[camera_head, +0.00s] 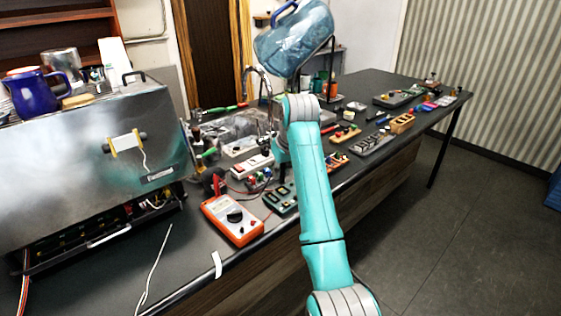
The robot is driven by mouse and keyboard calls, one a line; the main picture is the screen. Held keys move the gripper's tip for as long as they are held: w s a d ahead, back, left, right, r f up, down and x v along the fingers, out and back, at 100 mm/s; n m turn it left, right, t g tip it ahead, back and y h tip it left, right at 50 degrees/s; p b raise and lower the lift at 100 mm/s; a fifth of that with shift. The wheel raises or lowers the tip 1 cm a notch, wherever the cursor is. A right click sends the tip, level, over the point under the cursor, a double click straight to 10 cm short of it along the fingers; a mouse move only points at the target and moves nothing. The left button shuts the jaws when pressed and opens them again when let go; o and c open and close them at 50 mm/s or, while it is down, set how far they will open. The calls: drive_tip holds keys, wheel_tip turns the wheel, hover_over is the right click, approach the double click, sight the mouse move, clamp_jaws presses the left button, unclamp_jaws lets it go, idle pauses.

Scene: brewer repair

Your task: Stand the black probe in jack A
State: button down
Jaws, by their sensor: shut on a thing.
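My teal arm reaches up from the bottom right and bends over the bench. The dark part of my gripper (282,152) shows just left of the arm, above the bench, and the arm hides much of it. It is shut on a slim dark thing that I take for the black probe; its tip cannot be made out. An orange multimeter (232,219) with a black dial lies on the bench, left of the arm. Red and dark leads run near it. A dark green block (281,199) with small sockets lies right of the meter. I cannot read which jack is A.
A large steel brewer (85,150) fills the left side. A white power strip or box (252,166) and a tangle of small parts lie behind the meter. Several small trays line the bench's right edge.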

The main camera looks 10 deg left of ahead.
drive_tip(key=shift+w+d+f, duration=0.1)
drive_tip(key=shift+d+f, duration=0.1)
drive_tip(key=shift+f, duration=0.8)
drive_tip(key=shift+d+f, duration=0.2)
drive_tip(key=shift+f, duration=0.85)
drive_tip(key=shift+w+d+f, duration=0.1)
drive_tip(key=shift+d+f, duration=0.1)
drive_tip(key=shift+f, duration=0.8)
drive_tip(key=shift+f, duration=0.8)
idle(0.3)
drive_tip(key=c, duration=1.1)
unclamp_jaws()
drive_tip(key=shift+s, duration=0.1)
